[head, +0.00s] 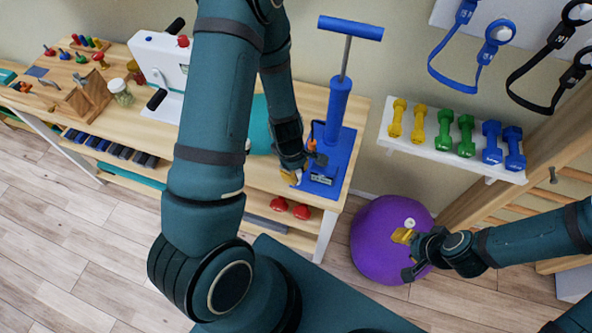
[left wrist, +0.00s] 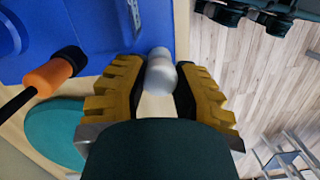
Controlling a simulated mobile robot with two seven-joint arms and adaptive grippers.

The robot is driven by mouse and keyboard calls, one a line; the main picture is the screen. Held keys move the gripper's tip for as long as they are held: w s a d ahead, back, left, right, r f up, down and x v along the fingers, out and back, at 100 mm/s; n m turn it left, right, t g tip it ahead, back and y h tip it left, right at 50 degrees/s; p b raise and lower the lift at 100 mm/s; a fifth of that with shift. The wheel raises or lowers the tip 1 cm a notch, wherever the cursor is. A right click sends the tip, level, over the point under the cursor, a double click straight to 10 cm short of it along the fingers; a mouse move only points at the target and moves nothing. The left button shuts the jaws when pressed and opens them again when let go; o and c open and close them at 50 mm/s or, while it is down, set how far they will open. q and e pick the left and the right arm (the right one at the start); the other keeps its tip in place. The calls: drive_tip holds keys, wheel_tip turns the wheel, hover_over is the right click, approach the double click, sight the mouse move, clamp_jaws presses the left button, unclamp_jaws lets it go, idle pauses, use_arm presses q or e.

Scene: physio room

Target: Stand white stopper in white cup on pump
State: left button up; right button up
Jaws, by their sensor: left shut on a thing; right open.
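My left gripper (head: 296,177) is at the front left edge of the blue pump's base. In the left wrist view its yellow fingers (left wrist: 158,80) are shut on the small, rounded white stopper (left wrist: 159,72). The blue pump (head: 337,110) stands upright on the right end of the wooden bench. Its blue base also shows in the left wrist view (left wrist: 100,22). I cannot make out the white cup; the gripper may hide it. I cannot tell whether the stopper touches anything below. My right gripper (head: 408,255) is open and empty in front of the purple ball.
An orange and black hose end (left wrist: 52,73) is close beside the left gripper. The purple ball (head: 375,235) with a white spot is right of the bench (head: 262,178). Coloured dumbbells stand on a wall shelf (head: 450,157). Red dumbbells (head: 290,208) lie below the benchtop.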

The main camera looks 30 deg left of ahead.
use_arm(q)
drive_tip(key=shift+f+b, duration=0.35)
drive_tip(key=shift+f, duration=0.15)
idle(0.5)
drive_tip(key=o, duration=1.1)
drive_tip(key=shift+o, duration=0.2)
drive_tip(key=shift+r, duration=0.1)
drive_tip(key=shift+r+p, duration=3.25)
drive_tip(key=shift+r, duration=0.2)
